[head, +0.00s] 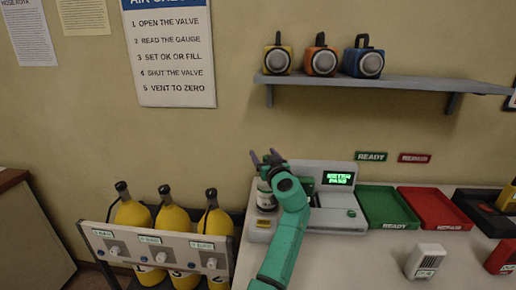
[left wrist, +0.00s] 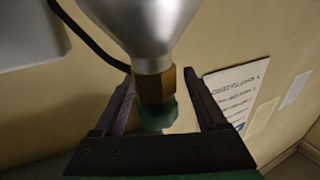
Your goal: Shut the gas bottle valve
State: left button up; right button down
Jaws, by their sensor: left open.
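The gas bottle (head: 265,196) stands in the dock at the left end of the grey meter unit (head: 335,200), partly hidden behind my left arm. In the left wrist view the bottle (left wrist: 150,25) is silver, with a brass neck (left wrist: 154,84) and a green valve knob (left wrist: 158,115). My left gripper (head: 265,156) is above the bottle. In the wrist view its open fingers (left wrist: 160,76) stand on either side of the neck and knob, with gaps visible. The knob is hidden in the head view. The right gripper is out of view.
Yellow cylinders (head: 131,213) stand behind a knobbed panel (head: 160,247) at left. A shelf (head: 400,83) with lamp-like devices is above.

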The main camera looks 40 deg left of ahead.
pick_arm(q)
jog(key=shift+d+r, duration=0.15)
jog(key=shift+d, duration=0.15)
jog(key=shift+s+d+r, duration=0.1)
jog(key=shift+d, duration=0.1)
jog(key=c, duration=0.3)
jog(key=shift+s, duration=0.1)
grip_shut()
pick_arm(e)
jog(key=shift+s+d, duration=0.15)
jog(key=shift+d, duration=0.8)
pick_arm(q)
jog(key=shift+r, duration=0.1)
